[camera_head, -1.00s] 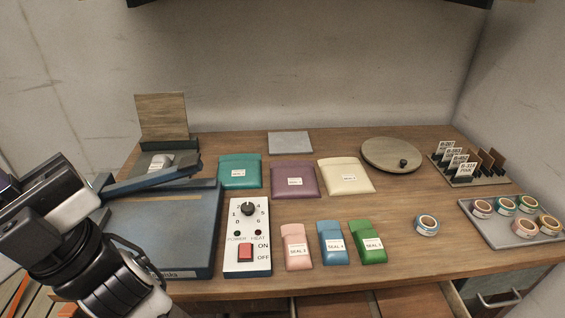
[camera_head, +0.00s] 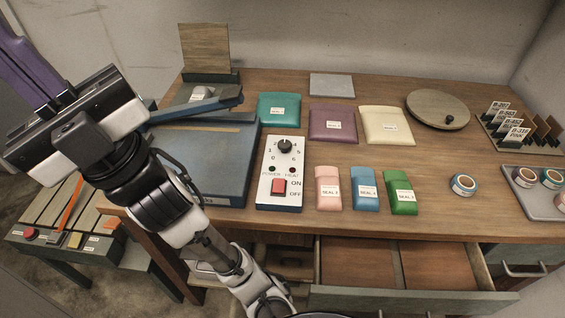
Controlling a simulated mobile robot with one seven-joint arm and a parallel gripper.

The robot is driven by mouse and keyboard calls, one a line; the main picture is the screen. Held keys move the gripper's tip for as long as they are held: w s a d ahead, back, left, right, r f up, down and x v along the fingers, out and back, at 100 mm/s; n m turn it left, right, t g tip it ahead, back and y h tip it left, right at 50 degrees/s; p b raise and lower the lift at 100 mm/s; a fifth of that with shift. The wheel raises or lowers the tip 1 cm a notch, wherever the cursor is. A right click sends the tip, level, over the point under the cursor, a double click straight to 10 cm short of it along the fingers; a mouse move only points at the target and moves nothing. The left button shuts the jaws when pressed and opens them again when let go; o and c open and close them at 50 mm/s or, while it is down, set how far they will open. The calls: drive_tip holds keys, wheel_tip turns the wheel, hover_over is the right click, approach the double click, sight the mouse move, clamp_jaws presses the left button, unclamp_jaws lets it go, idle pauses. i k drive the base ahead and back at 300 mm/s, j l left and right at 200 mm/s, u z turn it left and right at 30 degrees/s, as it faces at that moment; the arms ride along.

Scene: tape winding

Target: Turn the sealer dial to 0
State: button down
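The sealer's white control panel (camera_head: 268,185) lies on the table right of the blue sealer bed (camera_head: 212,165). Its black dial (camera_head: 285,146) is ringed by small numbers. A light mark on the dial seems to point up, away from me, but the exact number is too small to read. Below it are the POWER and HEAT lamps and a red ON/OFF switch (camera_head: 279,187). My gripper (camera_head: 45,110) is at the far left, well away from the dial. A purple part shows beyond it, cut by the picture edge; I cannot tell whether it is held.
The sealer's raised blue arm (camera_head: 195,107) stands between my gripper and the panel. Pink (camera_head: 328,188), blue (camera_head: 364,189) and green (camera_head: 402,192) pouches lie right of the panel. An open drawer (camera_head: 400,268) juts out below. A low side table (camera_head: 70,225) stands at left.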

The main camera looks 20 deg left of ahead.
sight(284, 145)
drive_tip(key=k+j+u, duration=0.15)
drive_tip(key=k+j, duration=0.15)
drive_tip(key=k+j+u, duration=0.15)
drive_tip(key=j, duration=0.25)
drive_tip(key=k+j+u, duration=0.15)
drive_tip(key=k+j, duration=0.2)
drive_tip(key=j, duration=0.1)
